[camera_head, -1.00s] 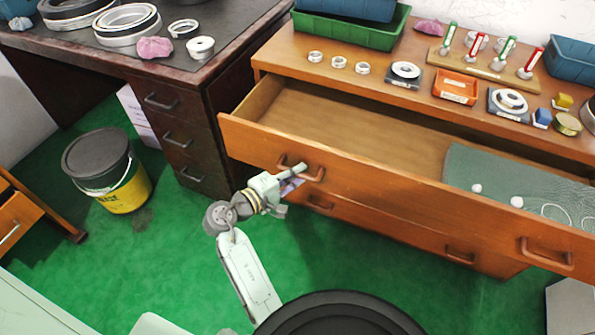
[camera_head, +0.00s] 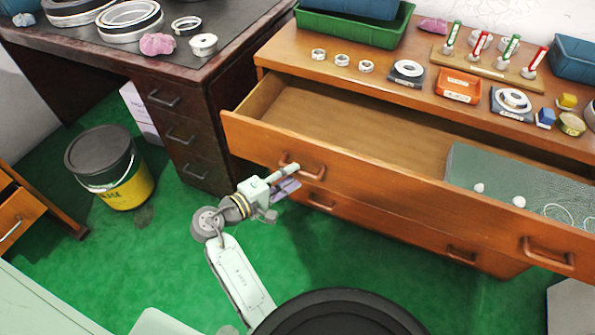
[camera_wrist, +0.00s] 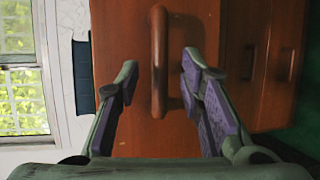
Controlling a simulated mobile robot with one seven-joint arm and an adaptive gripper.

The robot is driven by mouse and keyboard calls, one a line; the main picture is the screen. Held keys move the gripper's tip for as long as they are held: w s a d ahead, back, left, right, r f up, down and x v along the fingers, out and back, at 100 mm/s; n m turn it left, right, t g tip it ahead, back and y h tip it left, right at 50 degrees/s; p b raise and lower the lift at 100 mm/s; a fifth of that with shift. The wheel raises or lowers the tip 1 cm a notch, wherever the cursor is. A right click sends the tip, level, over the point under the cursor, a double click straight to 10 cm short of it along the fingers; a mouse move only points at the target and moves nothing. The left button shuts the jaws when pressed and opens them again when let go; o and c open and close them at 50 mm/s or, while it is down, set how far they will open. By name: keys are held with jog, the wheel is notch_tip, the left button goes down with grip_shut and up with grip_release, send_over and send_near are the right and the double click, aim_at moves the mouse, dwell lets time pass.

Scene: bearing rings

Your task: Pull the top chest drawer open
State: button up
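The top chest drawer (camera_head: 400,190) stands pulled well out of the wooden chest, its inside in view. Its left handle (camera_head: 303,168) is a curved bar on the drawer front; its right handle (camera_head: 547,254) is free. My gripper (camera_head: 291,177) is just in front of the left handle in the head view. In the wrist view my gripper (camera_wrist: 155,80) is open, with one finger on each side of the handle bar (camera_wrist: 159,60). The bar lies beyond and between the fingertips, and neither finger visibly touches it.
The drawer holds a grey-green mat (camera_head: 500,185) with small white items. The chest top (camera_head: 430,45) carries rings, trays and a green bin (camera_head: 355,27). A dark desk (camera_head: 185,100) stands at left, with a yellow bucket (camera_head: 125,190) on the green floor.

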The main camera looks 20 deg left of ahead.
jog(key=v, duration=0.8)
jog(key=shift+s, duration=0.15)
jog(key=shift+a+r, duration=0.1)
jog(key=shift+r, duration=0.05)
